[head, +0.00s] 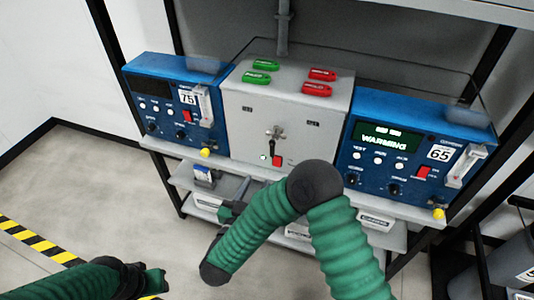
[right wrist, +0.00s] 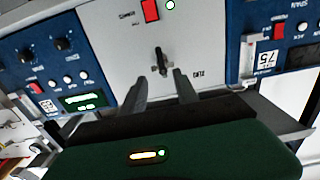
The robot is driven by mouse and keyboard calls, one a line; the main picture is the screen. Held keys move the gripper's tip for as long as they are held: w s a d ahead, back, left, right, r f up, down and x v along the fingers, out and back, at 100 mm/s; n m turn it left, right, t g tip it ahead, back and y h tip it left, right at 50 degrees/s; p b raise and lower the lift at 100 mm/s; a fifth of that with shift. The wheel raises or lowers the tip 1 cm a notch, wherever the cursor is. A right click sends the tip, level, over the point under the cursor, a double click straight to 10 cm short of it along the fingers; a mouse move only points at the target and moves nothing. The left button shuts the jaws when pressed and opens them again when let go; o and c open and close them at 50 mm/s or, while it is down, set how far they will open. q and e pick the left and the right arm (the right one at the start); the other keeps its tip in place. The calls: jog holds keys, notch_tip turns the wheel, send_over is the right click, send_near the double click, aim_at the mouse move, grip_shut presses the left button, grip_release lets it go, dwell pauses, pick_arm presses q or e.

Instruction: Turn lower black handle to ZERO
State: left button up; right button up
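The lower black handle (head: 270,144) is on the front of the grey centre box (head: 244,120), just below a metal fitting. In the right wrist view, which is upside down, the dark handle (right wrist: 160,62) stands roughly upright in the picture. My right gripper (right wrist: 160,80) is open there, with one finger on each side of the line to the handle. The fingertips look short of the handle, and nothing is between them. In the head view my right gripper (head: 240,192) is small and low left of the handle. My left arm shows at the bottom left, without clear fingers.
Blue analysers stand left (head: 165,100) and right (head: 405,150) of the box; the right one's screen reads WARNING. Green and red tags lie on top. Shelves (head: 213,181) run below.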

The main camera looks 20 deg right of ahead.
aim_at(272, 151)
jog(key=x, duration=1.3)
jog(key=shift+w+d, duration=0.2)
jog(key=shift+d, duration=0.05)
jog(key=shift+a+r, duration=0.1)
jog(key=shift+a, duration=0.05)
jog(key=shift+c, duration=0.3)
grip_shut()
